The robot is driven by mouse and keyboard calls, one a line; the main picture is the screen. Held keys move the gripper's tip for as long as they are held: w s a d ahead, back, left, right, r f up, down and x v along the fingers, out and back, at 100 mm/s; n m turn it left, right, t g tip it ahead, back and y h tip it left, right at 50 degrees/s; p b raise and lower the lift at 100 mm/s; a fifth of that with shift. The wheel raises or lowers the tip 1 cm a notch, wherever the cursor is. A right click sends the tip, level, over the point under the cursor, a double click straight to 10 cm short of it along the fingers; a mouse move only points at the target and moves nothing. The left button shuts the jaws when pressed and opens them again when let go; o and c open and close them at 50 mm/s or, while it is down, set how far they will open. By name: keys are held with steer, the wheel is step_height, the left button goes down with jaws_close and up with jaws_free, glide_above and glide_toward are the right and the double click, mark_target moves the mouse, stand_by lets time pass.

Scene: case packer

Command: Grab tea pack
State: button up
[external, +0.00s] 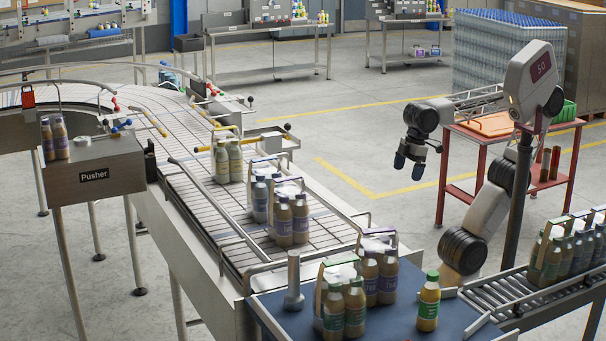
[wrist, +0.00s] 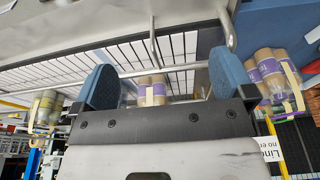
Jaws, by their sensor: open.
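On the conveyor in the external view are a cream pack (external: 228,163), a blue-labelled pack (external: 261,198) and a purple-labelled pack (external: 291,222). On the blue table stand another purple-labelled pack (external: 378,275) and a green-labelled pack (external: 342,310). My gripper (external: 409,166) is open and empty, raised in the air right of the conveyor. In the wrist view a purple-banded pack (wrist: 152,90) shows beyond and between the blue fingers (wrist: 164,80), apart from them.
A single green-capped bottle (external: 429,303) stands at the blue table's right side. A roller conveyor (external: 527,292) at right carries more packs (external: 560,252). The pusher box (external: 96,172) with a pack is at left. A red table (external: 492,135) stands behind my arm.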

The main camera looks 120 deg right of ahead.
steer(key=w+a+r+n+t+h, duration=0.1)
steer(key=w+a+n+t+h, duration=0.25)
steer(key=w+a+n, duration=0.5)
steer(key=w+a+n+t+h, duration=0.3)
steer(key=w+a+n+h, duration=0.15)
steer(key=w+n, duration=0.55)
steer(key=a+n+t+y, duration=0.4)
steer(key=a+n+t, duration=0.4)
steer(key=a+n, duration=1.1)
steer(key=a+f+m, duration=0.4)
steer(key=shift+f, duration=0.4)
steer(key=shift+w, duration=0.15)
steer(key=shift+x, duration=1.25)
